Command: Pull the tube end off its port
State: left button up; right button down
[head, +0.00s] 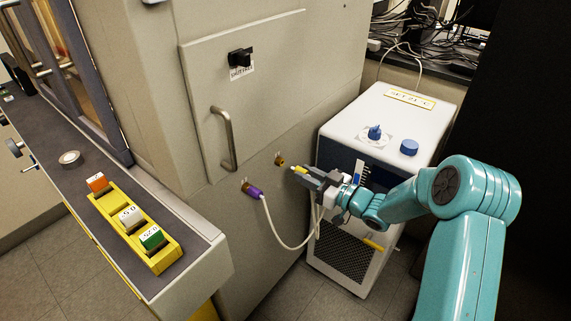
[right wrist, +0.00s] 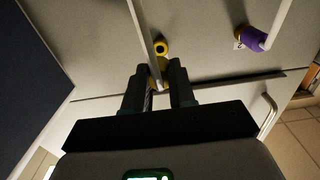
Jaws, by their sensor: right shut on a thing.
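My right gripper (head: 305,174) is shut on the yellow tube end (head: 299,170), whose tip points at the cabinet wall. The brass-yellow port (head: 280,160) is on that wall, and a small gap shows between it and the tube end. In the right wrist view the port (right wrist: 162,47) is just beyond my fingers (right wrist: 160,88), with the yellow tube end (right wrist: 157,80) between them. The pale tube (head: 284,244) hangs in a loop from my gripper to a purple tube end (head: 253,191), which sits on another port at the left. My left gripper is not in view.
A white chiller box (head: 400,105) with blue knobs stands close behind my right arm. A bench (head: 205,262) at the left holds a yellow rack (head: 165,257) of coloured blocks and a tape roll (head: 70,158). A door handle (head: 222,138) projects above the purple end.

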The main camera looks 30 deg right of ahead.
jog(key=s+r, duration=0.1)
jog(key=s+d+r+p, duration=0.1)
jog(key=s, duration=0.1)
jog(key=s+d+r+p, duration=0.1)
jog(key=shift+s, duration=0.25)
dwell(0.5)
